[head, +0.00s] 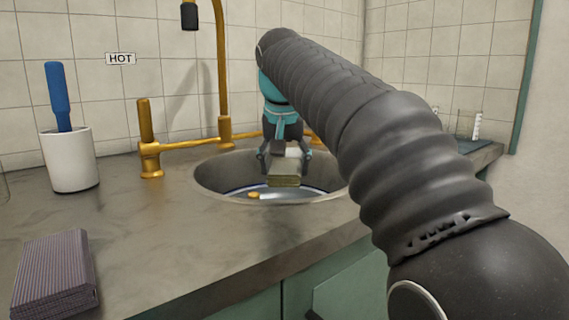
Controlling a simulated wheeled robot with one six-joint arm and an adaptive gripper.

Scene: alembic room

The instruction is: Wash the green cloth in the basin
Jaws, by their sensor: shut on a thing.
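My gripper (285,155) is above the round metal basin (208,172) and is shut on a folded block, which I take to be the green cloth (284,180). Its top looks pale and its front edge olive green. The cloth is level and hangs over the middle of the basin; I cannot tell whether it touches anything below. The basin is sunk in the grey counter and seems to hold water with a bluish edge. My arm hides the basin's right side.
A brass tap (222,80) rises behind the basin, with a brass handle (146,130) at left under a HOT sign (120,59). A small orange item (253,195) is in the basin. A white pot (70,162) holds a blue-handled tool (57,95). A striped folded cloth (55,272) lies front left. A glass beaker (466,124) stands far right.

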